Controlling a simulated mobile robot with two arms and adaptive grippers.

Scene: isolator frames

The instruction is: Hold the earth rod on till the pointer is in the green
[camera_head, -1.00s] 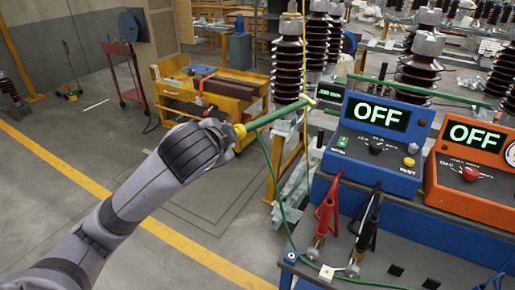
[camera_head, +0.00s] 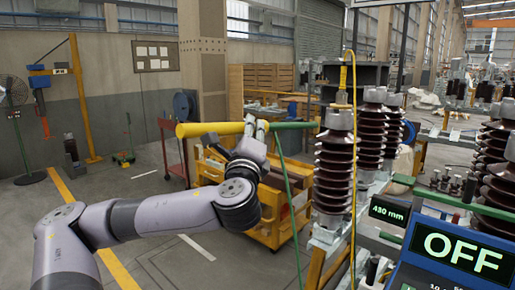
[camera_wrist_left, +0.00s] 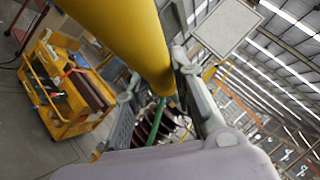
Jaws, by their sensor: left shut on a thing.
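The earth rod has a thick yellow handle (camera_head: 208,129) and a thinner green shaft (camera_head: 292,125). It lies about level in the head view. My left gripper (camera_head: 256,127) is shut on it near where yellow meets green. In the left wrist view the yellow handle (camera_wrist_left: 122,38) passes between the fingers. The green end points right, toward the top of a brown ribbed insulator (camera_head: 335,165); I cannot tell whether it touches. A green lead (camera_head: 287,185) hangs from the rod. No dial pointer can be made out. My right gripper is not in view.
A blue console (camera_head: 440,265) reading OFF stands at lower right, beside a small display (camera_head: 389,210) reading 430 mm. More insulators stand behind. A yellow cart (camera_head: 270,232) is behind my arm. A yellow line hangs by the nearest insulator. Floor at left is mostly open.

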